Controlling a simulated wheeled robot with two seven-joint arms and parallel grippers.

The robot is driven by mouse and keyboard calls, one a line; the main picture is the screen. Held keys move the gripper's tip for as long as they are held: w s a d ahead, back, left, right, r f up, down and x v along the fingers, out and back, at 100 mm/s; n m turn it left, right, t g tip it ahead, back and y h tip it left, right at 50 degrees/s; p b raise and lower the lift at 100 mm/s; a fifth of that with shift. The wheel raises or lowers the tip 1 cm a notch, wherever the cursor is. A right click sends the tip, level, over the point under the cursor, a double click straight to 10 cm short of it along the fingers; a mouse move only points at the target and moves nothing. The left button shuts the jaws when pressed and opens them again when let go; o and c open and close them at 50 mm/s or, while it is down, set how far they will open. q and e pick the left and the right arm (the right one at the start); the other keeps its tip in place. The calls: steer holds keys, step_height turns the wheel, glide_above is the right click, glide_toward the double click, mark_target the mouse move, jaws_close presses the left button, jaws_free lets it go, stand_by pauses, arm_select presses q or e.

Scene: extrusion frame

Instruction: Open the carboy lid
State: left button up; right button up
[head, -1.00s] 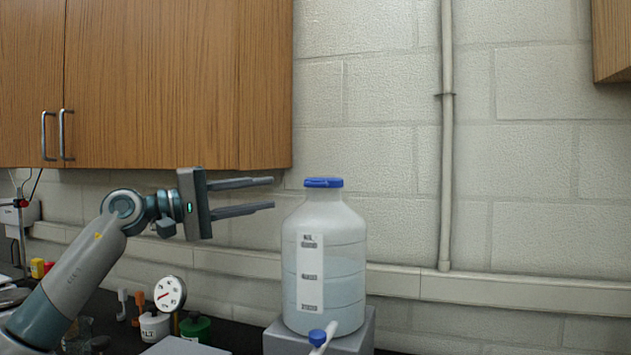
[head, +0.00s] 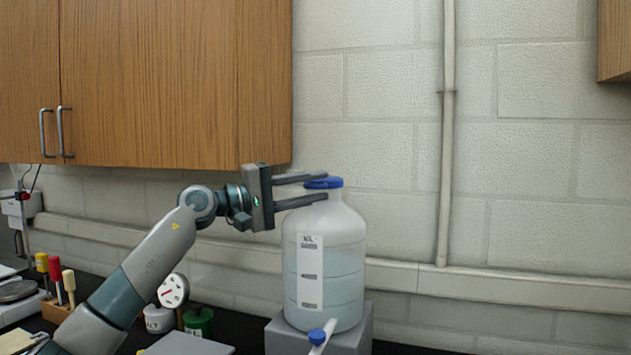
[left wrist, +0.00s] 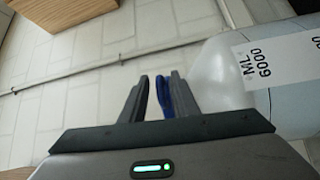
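The carboy (head: 345,255) is a translucent white bottle with a white label, upright on a grey block. Its blue lid (head: 327,183) sits on the neck. My left gripper (head: 325,187) is open at the lid, its upper finger level with the lid's top and its lower finger across the neck just below. In the left wrist view, the blue lid (left wrist: 164,98) shows between the two fingers, nearer the right one. The carboy (left wrist: 235,75) lies to the right there. Whether a finger touches the lid cannot be told. My right gripper is out of view.
A spout with a blue cap (head: 317,337) juts from the carboy's base. A wooden cabinet (head: 170,80) hangs above my left arm. A gauge (head: 172,290), a green jar (head: 199,322) and coloured-handled tools (head: 68,281) stand at the lower left.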

arm_select(q)
steer(key=shift+w+d, duration=0.15)
steer(key=shift+d, duration=0.05)
steer(key=shift+c, duration=0.3)
jaws_close()
steer(key=shift+r, duration=0.25)
